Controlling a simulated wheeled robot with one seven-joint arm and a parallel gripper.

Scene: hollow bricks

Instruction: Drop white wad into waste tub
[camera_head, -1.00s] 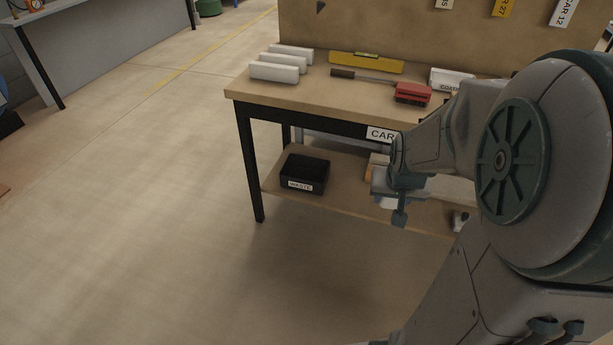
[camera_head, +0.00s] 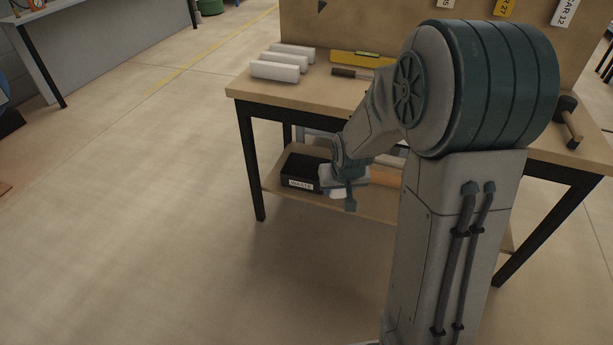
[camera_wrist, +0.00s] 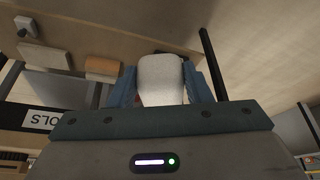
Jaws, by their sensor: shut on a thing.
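The black waste tub (camera_head: 296,168) with its white label sits at the left end of the lower shelf under the bench. My gripper (camera_head: 345,196) is just right of the tub, at the shelf's front edge, and partly covers the tub's right side. In the wrist view, my gripper (camera_wrist: 162,88) is shut on the white wad (camera_wrist: 163,75), a pale rounded lump between the two bluish fingers. In the head view, a bit of white shows at the fingers (camera_head: 337,193).
The bench top (camera_head: 250,89) holds several white blocks (camera_head: 275,70), a yellow level (camera_head: 350,58) and a mallet (camera_head: 570,125). The lower shelf (camera_head: 385,208) runs right from the tub, partly behind my arm. A black bench leg (camera_head: 251,165) stands left. The floor in front is open.

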